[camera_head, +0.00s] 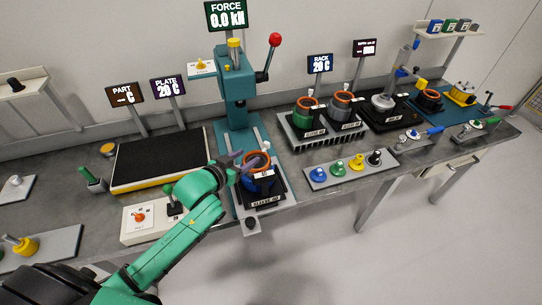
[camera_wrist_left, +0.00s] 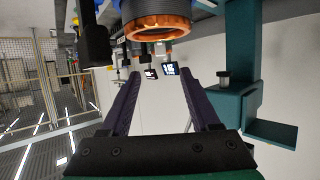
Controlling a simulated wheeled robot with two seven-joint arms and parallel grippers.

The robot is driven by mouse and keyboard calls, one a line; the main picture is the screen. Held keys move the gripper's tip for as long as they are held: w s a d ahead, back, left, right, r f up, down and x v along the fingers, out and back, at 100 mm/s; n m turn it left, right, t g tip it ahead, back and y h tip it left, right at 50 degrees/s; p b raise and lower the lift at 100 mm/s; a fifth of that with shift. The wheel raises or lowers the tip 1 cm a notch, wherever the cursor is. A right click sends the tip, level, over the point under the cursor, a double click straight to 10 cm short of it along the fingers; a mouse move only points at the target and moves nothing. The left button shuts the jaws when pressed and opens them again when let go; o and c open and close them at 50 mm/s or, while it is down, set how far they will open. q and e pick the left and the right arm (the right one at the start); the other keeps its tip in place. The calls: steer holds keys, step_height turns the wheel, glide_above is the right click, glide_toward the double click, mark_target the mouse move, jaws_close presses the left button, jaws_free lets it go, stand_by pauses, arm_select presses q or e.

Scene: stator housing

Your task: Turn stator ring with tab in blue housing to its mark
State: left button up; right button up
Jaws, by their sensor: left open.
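The blue housing (camera_head: 264,184) stands on a dark sleeve plate under the teal press. The copper-coloured stator ring (camera_head: 257,161) shows at its top, and a copper ring also shows at the top of the left wrist view (camera_wrist_left: 158,28). My left gripper (camera_head: 245,157) is at the ring's left side, its purple fingers at about ring height. In the left wrist view the gripper (camera_wrist_left: 165,78) has its fingers spread with nothing between them; the ring appears above the fingertips. I cannot make out the tab or the mark. My right gripper is out of view.
The press (camera_head: 236,90) with its red-knobbed lever stands right behind the housing. A black plate (camera_head: 160,158) lies to the left, and a switch box (camera_head: 150,218) near the front. A tray of coloured knobs (camera_head: 350,167) and a rack (camera_head: 322,137) are to the right.

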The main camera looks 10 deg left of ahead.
mark_target(266, 145)
arm_select(q)
steer(key=b+x, duration=0.1)
steer(key=x, duration=0.3)
steer(key=shift+w+f+b, duration=0.15)
steer(key=shift+f+b, duration=0.15)
steer(key=shift+b, duration=0.1)
steer(key=shift+w, duration=0.15)
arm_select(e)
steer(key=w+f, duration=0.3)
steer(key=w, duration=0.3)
arm_select(q)
steer(key=shift+w+b, duration=0.1)
steer(key=shift+b, duration=0.45)
steer(key=b+x, duration=0.2)
steer(key=x, duration=0.1)
steer(key=shift+d, duration=0.1)
steer(key=shift+w+d+f+b, duration=0.1)
steer(key=shift+w+f+b, duration=0.2)
steer(key=shift+w+b, duration=0.3)
steer(key=b+x, duration=0.3)
steer(key=shift+r, duration=0.1)
steer(key=shift+w+d, duration=0.15)
steer(key=shift+w, duration=0.15)
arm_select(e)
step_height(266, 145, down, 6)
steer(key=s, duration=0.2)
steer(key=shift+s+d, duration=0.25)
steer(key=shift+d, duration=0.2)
